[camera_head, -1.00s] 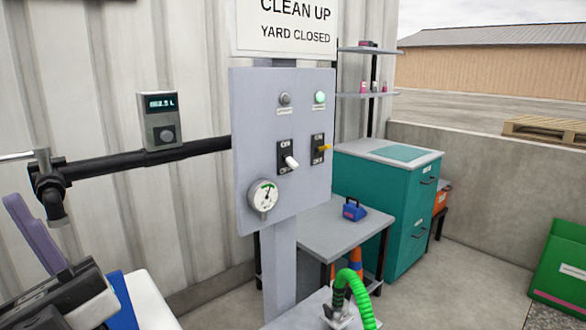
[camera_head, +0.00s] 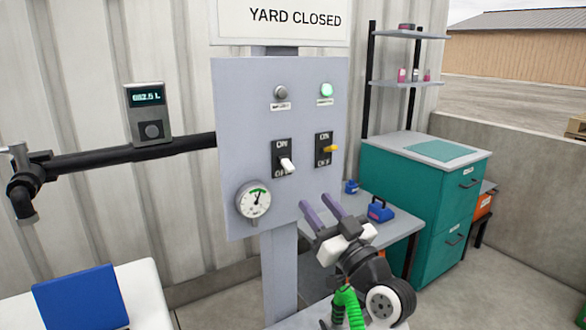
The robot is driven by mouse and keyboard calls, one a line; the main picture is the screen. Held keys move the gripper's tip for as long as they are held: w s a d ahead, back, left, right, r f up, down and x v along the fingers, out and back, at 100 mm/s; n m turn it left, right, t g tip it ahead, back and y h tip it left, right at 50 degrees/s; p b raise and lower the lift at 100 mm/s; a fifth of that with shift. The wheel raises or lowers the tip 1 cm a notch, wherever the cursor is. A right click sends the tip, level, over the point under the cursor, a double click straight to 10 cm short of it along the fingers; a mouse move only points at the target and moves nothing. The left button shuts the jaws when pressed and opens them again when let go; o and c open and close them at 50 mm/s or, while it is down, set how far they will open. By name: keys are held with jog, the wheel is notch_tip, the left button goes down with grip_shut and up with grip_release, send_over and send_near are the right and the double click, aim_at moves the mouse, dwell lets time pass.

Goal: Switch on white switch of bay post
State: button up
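The bay post carries a grey panel (camera_head: 236,130) with two toggle switches. The white switch (camera_head: 287,165) is on the left, its lever pointing down toward the OFF mark. A yellow switch (camera_head: 330,149) is beside it on the right. The lamp (camera_head: 281,92) above the white switch is grey and unlit; the lamp (camera_head: 326,90) above the yellow switch glows green. My gripper (camera_head: 322,206), with two purple fingers spread apart, is open and empty. It shows below and right of the white switch, in front of the panel's lower edge, apart from the switch.
A dial gauge (camera_head: 254,202) sits at the panel's lower left. A black pipe (camera_head: 110,157) with a meter (camera_head: 148,113) runs left of the post. A teal cabinet (camera_head: 410,193) and a grey table (camera_head: 395,228) stand right.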

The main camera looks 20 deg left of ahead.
aim_at(292, 170)
jog(key=p+x, duration=0.3)
jog(key=x, duration=0.7)
jog(key=shift+s+r, duration=0.1)
jog(key=shift+r, duration=0.1)
jog(key=shift+w+a+r, duration=0.1)
jog(key=shift+w+a, duration=0.25)
grip_shut()
